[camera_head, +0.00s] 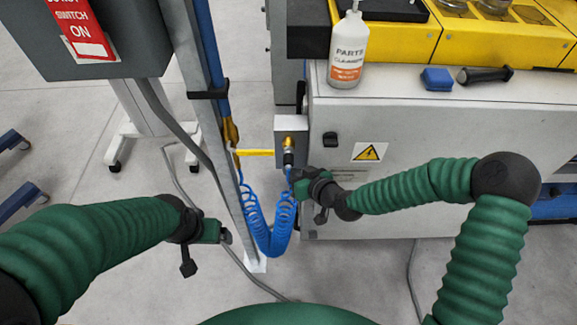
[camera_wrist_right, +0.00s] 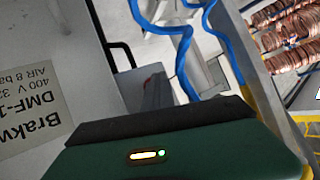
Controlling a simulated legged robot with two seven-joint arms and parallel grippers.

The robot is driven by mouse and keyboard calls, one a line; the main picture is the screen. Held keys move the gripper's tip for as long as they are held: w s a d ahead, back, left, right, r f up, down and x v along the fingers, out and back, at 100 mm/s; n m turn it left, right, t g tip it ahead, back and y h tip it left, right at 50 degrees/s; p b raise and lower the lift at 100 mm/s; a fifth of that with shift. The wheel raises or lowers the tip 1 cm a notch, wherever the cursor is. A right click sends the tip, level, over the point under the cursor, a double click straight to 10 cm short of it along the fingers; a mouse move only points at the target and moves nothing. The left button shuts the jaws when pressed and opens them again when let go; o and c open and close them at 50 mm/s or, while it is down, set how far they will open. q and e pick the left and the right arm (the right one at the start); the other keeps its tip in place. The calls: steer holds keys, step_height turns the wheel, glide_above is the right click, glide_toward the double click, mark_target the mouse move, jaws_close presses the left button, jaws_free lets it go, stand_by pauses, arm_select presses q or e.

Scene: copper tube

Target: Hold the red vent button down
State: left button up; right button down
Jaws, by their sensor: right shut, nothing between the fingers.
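I cannot make out the red vent button in either view. A small grey box (camera_head: 282,124) on the machine's left side carries a brass fitting (camera_head: 289,142), with a dark coupling and a blue coiled hose (camera_head: 272,236) below it. My right gripper (camera_head: 299,180) is shut and empty just below the fitting, close beside the hose's upper end; I cannot tell whether it touches. In the right wrist view the green gripper body fills the bottom, and the blue hose (camera_wrist_right: 184,50) shows beyond it. My left gripper (camera_head: 226,236) hangs left of the hose, apart from it.
A grey post (camera_head: 205,120) stands left of the hose. The machine cabinet (camera_head: 430,130) bears a cleaner bottle (camera_head: 349,50), a blue block (camera_head: 436,78) and a black-handled tool (camera_head: 485,74). A red switch tag (camera_head: 80,28) hangs upper left. Copper coils (camera_wrist_right: 285,40) show in the right wrist view.

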stand_by(0.7)
steer(key=shift+s, duration=0.9)
steer(key=shift+s, duration=0.1)
steer(key=shift+s+p, duration=0.4)
steer(key=shift+s, duration=2.05)
